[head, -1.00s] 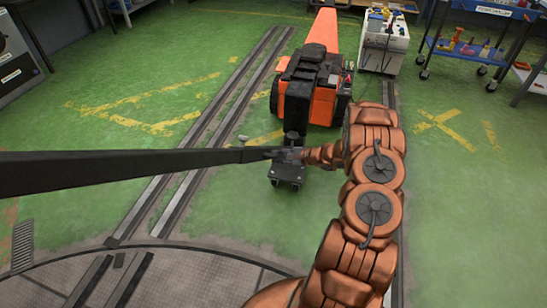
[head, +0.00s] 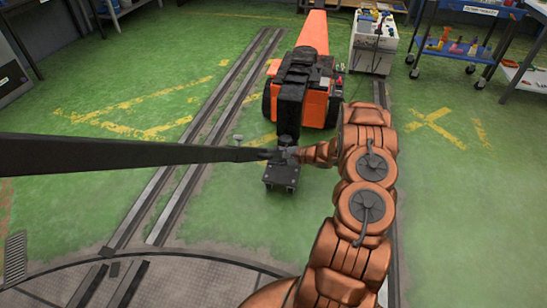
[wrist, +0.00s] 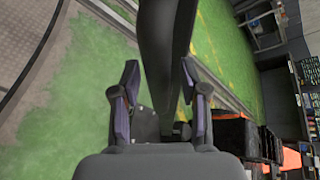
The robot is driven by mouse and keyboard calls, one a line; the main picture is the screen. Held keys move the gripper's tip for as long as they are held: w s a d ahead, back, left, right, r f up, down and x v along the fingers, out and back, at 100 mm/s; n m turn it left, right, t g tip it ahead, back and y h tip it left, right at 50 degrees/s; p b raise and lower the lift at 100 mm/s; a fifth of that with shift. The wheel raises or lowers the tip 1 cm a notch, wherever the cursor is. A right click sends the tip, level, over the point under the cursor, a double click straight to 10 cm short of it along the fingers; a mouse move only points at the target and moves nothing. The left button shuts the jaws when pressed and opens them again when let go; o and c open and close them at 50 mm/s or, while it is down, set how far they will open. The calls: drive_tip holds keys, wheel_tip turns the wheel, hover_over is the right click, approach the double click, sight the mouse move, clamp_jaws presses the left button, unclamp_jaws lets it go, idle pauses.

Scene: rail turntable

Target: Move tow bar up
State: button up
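The tow bar (head: 110,151) is a long dark bar. It runs from the left edge of the head view to my gripper (head: 277,155), narrowing towards it. In the wrist view the bar (wrist: 165,40) comes down from the top between the two fingers of my gripper (wrist: 161,100). The fingers stand apart, with a green gap of floor between the left finger and the bar. A small dark wheeled block (head: 281,176) sits just below the gripper in the head view. Contact between the fingers and the bar's far end is hard to see.
An orange and black vehicle (head: 318,108) stands just beyond the gripper. A white cart (head: 371,48) and a blue shelf trolley (head: 462,47) are at the back right. Rails (head: 205,135) run across the green floor to the turntable (head: 190,285). Floor to the right is clear.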

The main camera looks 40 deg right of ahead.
idle(0.3)
drive_tip(key=v, duration=1.2)
drive_tip(key=shift+r, duration=0.1)
